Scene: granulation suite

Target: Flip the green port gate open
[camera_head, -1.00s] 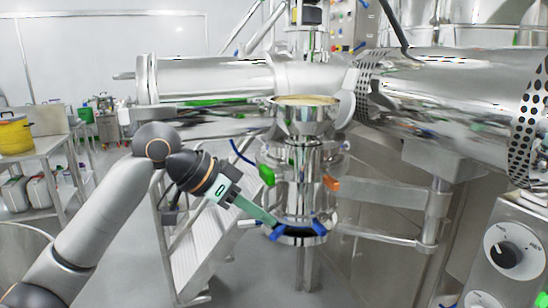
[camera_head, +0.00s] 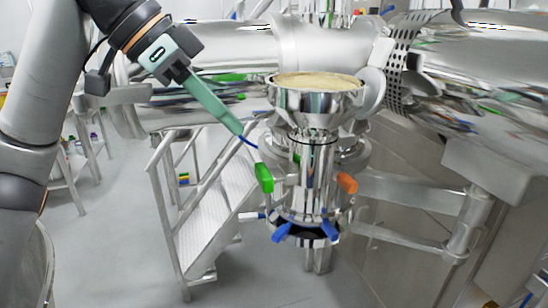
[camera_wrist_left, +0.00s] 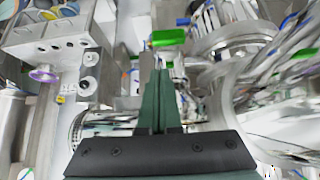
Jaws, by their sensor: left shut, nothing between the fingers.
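The green port gate's handle (camera_head: 264,178) is a small green grip on the left side of the steel column below the funnel. It hangs at a slant, tilted outward. In the left wrist view the green grip (camera_wrist_left: 168,38) shows just beyond my fingertips. My left gripper (camera_head: 238,130) has long green fingers that are shut with nothing between them. Its tips are above and to the left of the green grip, apart from it in the head view. The right gripper is in neither view.
A blue lever (camera_head: 250,142) lies close to my fingertips. An orange grip (camera_head: 347,183) is on the column's right side. Blue handles (camera_head: 282,232) sit at its lower collar. The steel funnel (camera_head: 318,100) holds pale powder. Metal steps (camera_head: 215,210) stand to the left.

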